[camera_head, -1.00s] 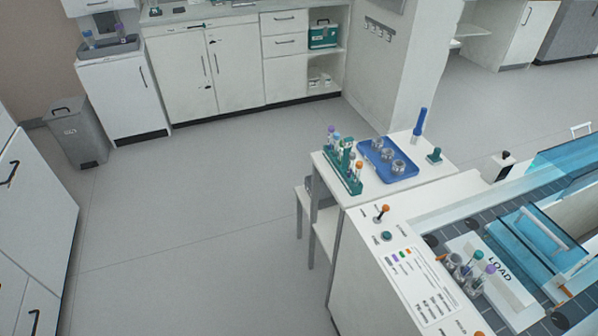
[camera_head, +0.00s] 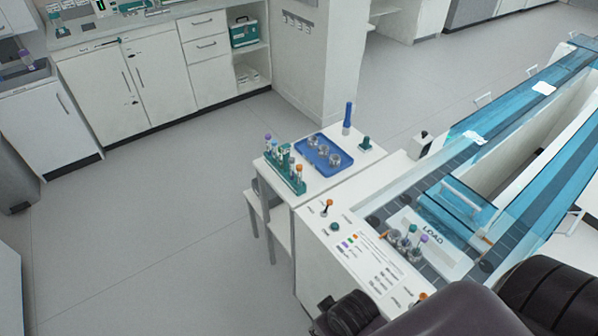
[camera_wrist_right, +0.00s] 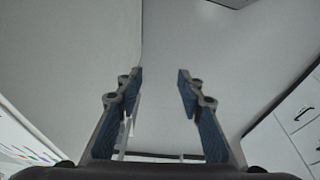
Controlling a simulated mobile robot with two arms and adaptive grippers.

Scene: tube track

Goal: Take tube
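A green rack (camera_head: 288,176) holds several tubes with coloured caps on the small white table. Beside it on the right is a blue tray (camera_head: 334,168) with several round metal holders. More capped tubes (camera_head: 414,240) stand in metal holders at the LOAD area of the track machine. My right gripper (camera_wrist_right: 158,76) is open and empty in the right wrist view, with its fingers apart over a plain grey background. In the head view a dark part of my arm shows at the bottom right, and the fingertips are not visible there. My left gripper is not in view.
The track machine (camera_head: 362,262) has blue transparent covers (camera_head: 466,206) and a printed panel with small knobs. A blue upright object (camera_head: 347,118) and a small green one (camera_head: 366,143) stand behind the tray. White cabinets (camera_head: 100,90) line the back. The floor at left is clear.

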